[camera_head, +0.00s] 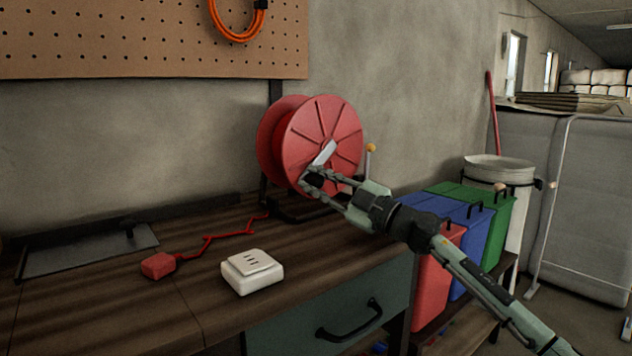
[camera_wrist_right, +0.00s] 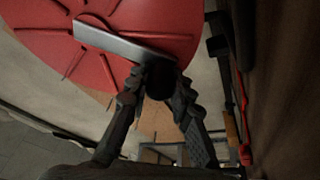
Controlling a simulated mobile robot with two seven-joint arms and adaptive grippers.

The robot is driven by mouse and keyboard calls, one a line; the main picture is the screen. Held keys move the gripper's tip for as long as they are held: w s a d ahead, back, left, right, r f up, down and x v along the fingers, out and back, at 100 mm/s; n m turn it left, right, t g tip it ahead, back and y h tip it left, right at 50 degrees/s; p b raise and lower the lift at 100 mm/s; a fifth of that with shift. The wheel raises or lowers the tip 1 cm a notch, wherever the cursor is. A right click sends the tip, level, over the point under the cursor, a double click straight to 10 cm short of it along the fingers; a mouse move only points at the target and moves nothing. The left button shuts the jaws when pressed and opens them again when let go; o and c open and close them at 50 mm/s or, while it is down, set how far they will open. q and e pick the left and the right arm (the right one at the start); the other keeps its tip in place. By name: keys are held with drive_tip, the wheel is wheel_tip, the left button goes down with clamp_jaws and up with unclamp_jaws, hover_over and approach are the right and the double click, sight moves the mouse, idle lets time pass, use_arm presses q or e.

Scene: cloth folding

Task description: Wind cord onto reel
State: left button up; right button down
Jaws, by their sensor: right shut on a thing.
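The red reel (camera_head: 334,115) stands upright on a dark stand at the back of the workbench. A pale crank arm (camera_head: 324,153) crosses its face; in the right wrist view the crank arm (camera_wrist_right: 125,40) ends in a dark handle (camera_wrist_right: 160,80). My right gripper (camera_head: 311,180) is shut on this handle at the lower front of the reel; its fingers also show in the right wrist view (camera_wrist_right: 158,92). The red cord (camera_head: 222,236) runs loosely over the bench from the reel's base to a red block (camera_head: 158,265). My left gripper is not in view.
A white box with slots (camera_head: 252,271) sits near the bench's front edge. A grey metal plate (camera_head: 90,253) lies at the left. Red, blue and green bins (camera_head: 462,212) stand right of the bench, below my right arm. A pegboard (camera_head: 120,35) hangs above.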

drive_tip(key=shift+w+d+f+n, duration=0.15)
drive_tip(key=shift+d+f+n, duration=0.1)
drive_tip(key=shift+n, duration=0.15)
drive_tip(key=shift+w+d+f+n, duration=0.1)
drive_tip(key=shift+n, duration=0.3)
drive_tip(key=shift+w+d+f+n+g+p, duration=0.1)
drive_tip(key=shift+d+f+n+g+p, duration=0.05)
drive_tip(key=shift+n+g+p, duration=0.25)
drive_tip(key=shift+w+d+f+n+g+h+p, duration=0.2)
drive_tip(key=shift+w+d+f+n+g, duration=0.15)
drive_tip(key=shift+n, duration=0.5)
drive_tip(key=shift+w+d+f+n+g+h+p, duration=0.15)
drive_tip(key=shift+w+d+f+n+g, duration=0.25)
drive_tip(key=shift+n, duration=0.5)
drive_tip(key=shift+w+d+f+n+g+h+p, duration=0.1)
drive_tip(key=shift+w+d+f+n+g+p, duration=0.1)
drive_tip(key=shift+d+n, duration=0.5)
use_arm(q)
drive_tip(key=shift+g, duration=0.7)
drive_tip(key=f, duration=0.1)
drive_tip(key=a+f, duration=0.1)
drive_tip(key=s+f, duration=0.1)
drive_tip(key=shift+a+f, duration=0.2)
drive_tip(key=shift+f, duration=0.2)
use_arm(e)
drive_tip(key=shift+a+n, duration=0.15)
drive_tip(key=shift+n, duration=0.1)
